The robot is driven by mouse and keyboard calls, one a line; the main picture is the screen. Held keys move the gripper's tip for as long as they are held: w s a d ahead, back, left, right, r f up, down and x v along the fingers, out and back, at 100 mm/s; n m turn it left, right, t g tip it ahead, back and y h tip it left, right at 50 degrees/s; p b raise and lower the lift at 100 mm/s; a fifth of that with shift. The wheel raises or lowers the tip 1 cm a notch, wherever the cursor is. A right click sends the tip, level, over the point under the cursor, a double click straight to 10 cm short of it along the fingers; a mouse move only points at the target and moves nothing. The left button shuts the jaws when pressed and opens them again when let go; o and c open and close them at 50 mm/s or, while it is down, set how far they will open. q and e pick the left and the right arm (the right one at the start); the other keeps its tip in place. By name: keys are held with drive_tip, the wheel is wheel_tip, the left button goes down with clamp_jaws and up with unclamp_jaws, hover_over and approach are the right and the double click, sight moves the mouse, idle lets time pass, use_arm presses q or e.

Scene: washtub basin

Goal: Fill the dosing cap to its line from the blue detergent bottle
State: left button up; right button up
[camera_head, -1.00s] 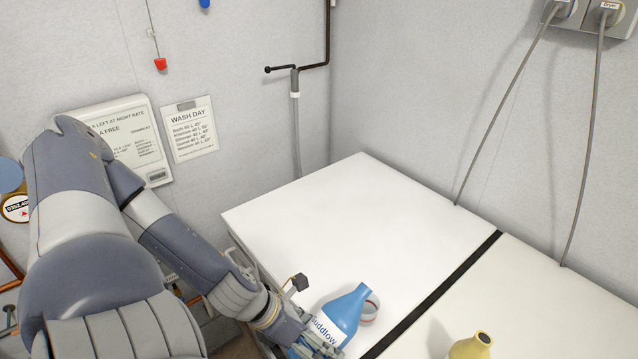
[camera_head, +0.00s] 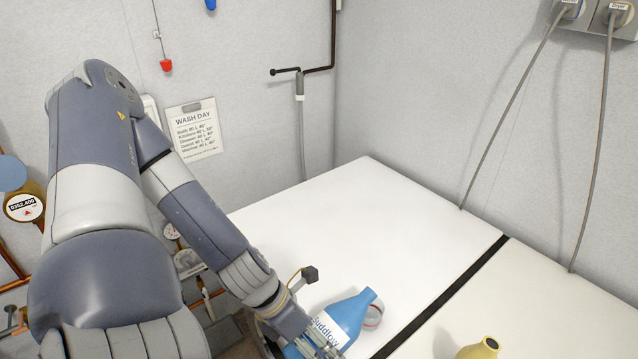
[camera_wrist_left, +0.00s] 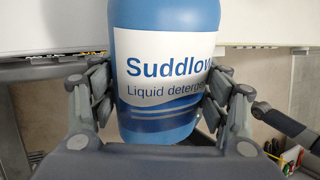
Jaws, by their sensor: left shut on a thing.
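The blue detergent bottle (camera_head: 349,313), with a white "Suddlow" label, is tilted with its neck toward the right in the head view. My left gripper (camera_head: 318,345) is shut around its lower body. In the left wrist view the bottle (camera_wrist_left: 165,120) sits between both fingers of my left gripper (camera_wrist_left: 160,95). The liquid level in the cap cannot be made out.
The white machine top (camera_head: 330,215) is clear behind the bottle. A dark gap (camera_head: 450,292) separates it from the second top at right, where a yellow bottle (camera_head: 481,349) stands. Cables and a pipe hang along the walls.

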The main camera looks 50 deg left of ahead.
use_arm(q)
drive_tip(key=shift+s+r+g+p, duration=0.2)
drive_tip(key=shift+r+g+p, duration=0.35)
drive_tip(key=shift+r, duration=0.35)
drive_tip(key=shift+s+r+n+g+p, duration=0.1)
drive_tip(key=shift+r+n+g+p, duration=0.2)
drive_tip(key=shift+r+g+p, duration=0.55)
idle(1.6)
